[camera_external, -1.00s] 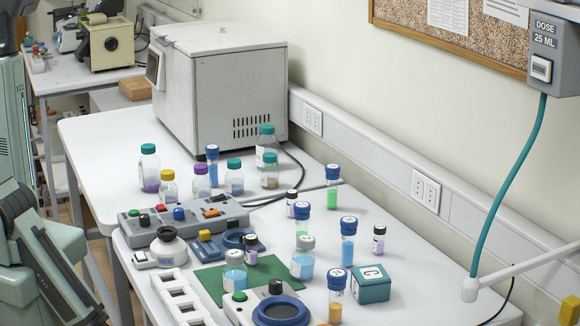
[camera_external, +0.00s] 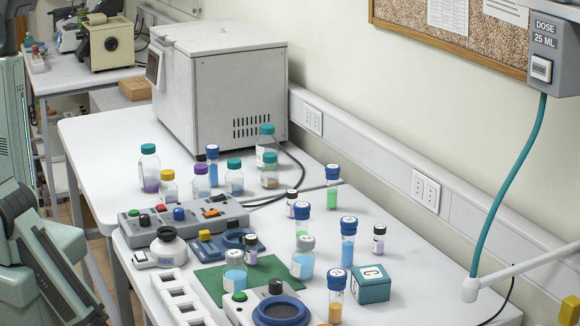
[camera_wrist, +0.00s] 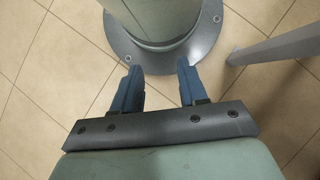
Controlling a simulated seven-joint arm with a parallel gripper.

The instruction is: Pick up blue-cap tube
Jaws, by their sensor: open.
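Several blue-cap tubes show in the external view. One with blue liquid (camera_external: 348,246) stands at the right of the table, and one with amber liquid (camera_external: 336,299) stands in front of it. One with green liquid (camera_external: 332,192) stands farther back, and another (camera_external: 302,218) is nearby. One more blue-capped tube (camera_external: 213,168) stands among bottles near the grey box. My gripper (camera_wrist: 157,70) is open and empty in the wrist view, with two blue fingers apart above the tiled floor. It is away from all the tubes; its fingers cannot be made out in the external view.
A teal box (camera_external: 372,288) sits beside the front tubes. Grey-capped bottles (camera_external: 303,262) and a green mat (camera_external: 208,283) are nearby. A white rack (camera_external: 172,295) lies at the front left, beside devices. A teal hose (camera_external: 508,190) hangs at the right. A table leg (camera_wrist: 270,46) shows in the wrist view.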

